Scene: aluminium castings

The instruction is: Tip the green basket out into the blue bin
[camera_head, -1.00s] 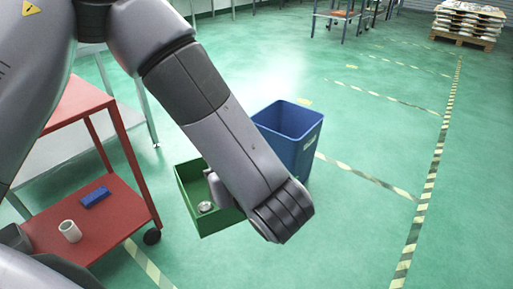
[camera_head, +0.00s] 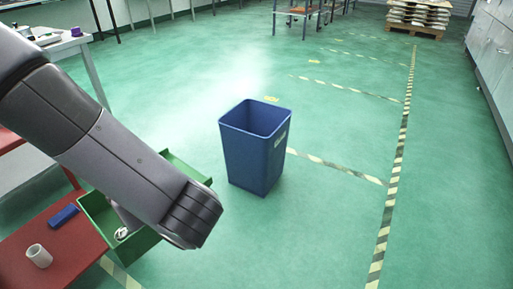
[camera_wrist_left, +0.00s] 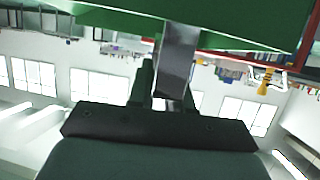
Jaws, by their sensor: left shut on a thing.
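The green basket (camera_head: 142,246) hangs in the air at lower left in the head view, roughly level, with a shiny metal piece (camera_head: 121,234) inside. My left arm crosses in front of it and hides part of its inside. In the left wrist view my left gripper (camera_wrist_left: 176,72) is shut on the basket's wall (camera_wrist_left: 225,27). The blue bin (camera_head: 252,160) stands upright on the floor, right of the basket and apart from it in the picture. Its mouth is open; its bottom is hidden. My right gripper is not in view.
A red cart (camera_head: 52,238) at lower left holds a blue block (camera_head: 63,216) and a white cup-like piece (camera_head: 39,256), close beside the basket. A table (camera_head: 66,42) stands at upper left. Green floor around the bin is clear. A loaded pallet (camera_head: 418,17) is far back.

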